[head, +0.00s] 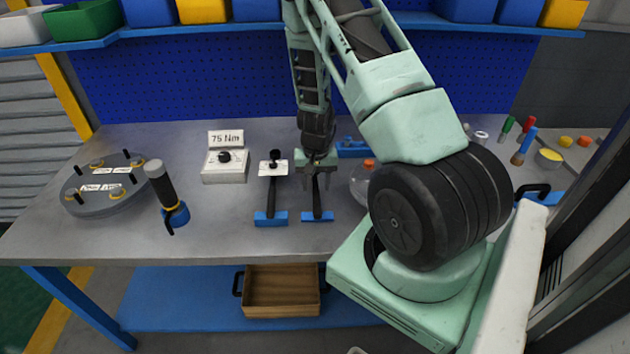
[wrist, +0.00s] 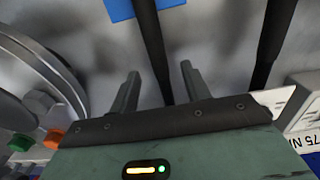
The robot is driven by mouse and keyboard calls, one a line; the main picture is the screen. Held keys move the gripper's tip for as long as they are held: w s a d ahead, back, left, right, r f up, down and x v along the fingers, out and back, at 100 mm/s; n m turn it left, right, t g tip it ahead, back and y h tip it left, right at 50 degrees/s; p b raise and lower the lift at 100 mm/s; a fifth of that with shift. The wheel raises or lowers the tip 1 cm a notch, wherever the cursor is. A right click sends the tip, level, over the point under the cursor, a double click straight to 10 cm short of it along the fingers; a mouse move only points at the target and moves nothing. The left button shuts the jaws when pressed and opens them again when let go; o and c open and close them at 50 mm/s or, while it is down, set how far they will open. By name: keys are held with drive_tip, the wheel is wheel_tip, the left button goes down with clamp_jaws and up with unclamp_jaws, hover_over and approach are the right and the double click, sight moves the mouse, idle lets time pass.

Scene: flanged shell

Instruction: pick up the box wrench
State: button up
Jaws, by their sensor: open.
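The right tool (head: 317,203) is under my gripper (head: 315,180). The left tool (head: 271,200) has a white plate and black knob at its far end. I cannot tell from the shapes which is the box wrench. In the wrist view my gripper (wrist: 160,75) is open, and the right tool's dark shaft (wrist: 152,45) runs between the two fingers, with clear gaps to either side. The tool's far end is hidden by my gripper. The left tool's shaft also shows in the wrist view (wrist: 272,35).
A torque box marked 75 Nm (head: 225,166) stands left of the tools. A round flange plate (head: 103,190) and a black-handled tool (head: 163,187) are further left. The bench front (head: 235,240) is clear.

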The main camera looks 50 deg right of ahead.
sight(316, 190)
drive_tip(key=shift+f, duration=1.15)
clamp_jaws()
wheel_tip(316, 190, up, 10)
drive_tip(key=shift+b, duration=0.45)
